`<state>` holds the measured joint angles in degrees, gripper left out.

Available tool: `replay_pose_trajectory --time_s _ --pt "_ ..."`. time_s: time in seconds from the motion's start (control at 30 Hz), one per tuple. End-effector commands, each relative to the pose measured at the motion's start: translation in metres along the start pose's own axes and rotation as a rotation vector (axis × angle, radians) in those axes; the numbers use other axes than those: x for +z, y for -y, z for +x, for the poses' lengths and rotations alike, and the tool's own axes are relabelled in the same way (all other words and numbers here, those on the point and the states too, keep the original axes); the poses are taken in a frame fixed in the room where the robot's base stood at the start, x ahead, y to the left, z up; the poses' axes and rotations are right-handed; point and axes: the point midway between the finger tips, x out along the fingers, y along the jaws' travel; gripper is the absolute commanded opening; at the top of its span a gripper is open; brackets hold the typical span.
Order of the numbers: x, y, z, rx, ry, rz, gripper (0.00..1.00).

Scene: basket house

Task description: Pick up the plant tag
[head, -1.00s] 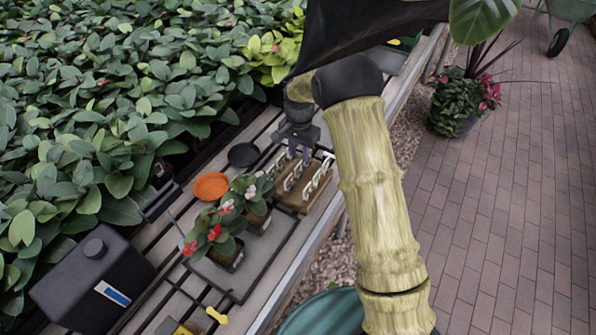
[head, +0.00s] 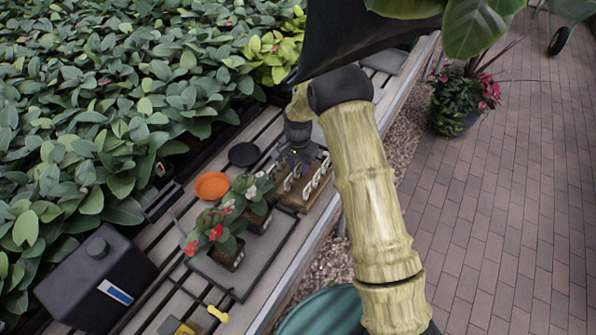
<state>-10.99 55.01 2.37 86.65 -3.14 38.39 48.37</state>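A wooden holder (head: 291,206) stands on the slatted bench. It bears rows of small white plant tags (head: 318,181); which one the task means I cannot tell. My gripper (head: 293,168) is low over the back of the holder, pointing down at the tags. Its fingertips are small and partly hidden among the tags, so I cannot tell whether they touch one or are shut. My own arm covers the area to the right of the holder.
An orange saucer (head: 212,186) and a black saucer (head: 243,154) lie left of the holder. Potted flowers (head: 216,234) stand on a grey tray (head: 262,259) in front. A black jug (head: 97,281) is at lower left. Dense foliage (head: 100,110) fills the left.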

Motion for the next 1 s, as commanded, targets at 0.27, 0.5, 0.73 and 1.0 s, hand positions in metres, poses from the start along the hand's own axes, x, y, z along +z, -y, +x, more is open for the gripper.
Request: replay_pose_trajectory --time_s 0.27,0.5,0.73,1.0 --pt "0.0001 0.0001 -0.0002 0.0 0.0 0.0 0.31" --pt "0.0001 0.0002 -0.0003 0.0 0.0 0.0 0.05" --pt "0.0001 0.0002 -0.0003 0.0 0.0 0.0 0.0" --pt "-0.0003 0.0007 -0.0076 -0.002 -0.001 0.0 0.0"
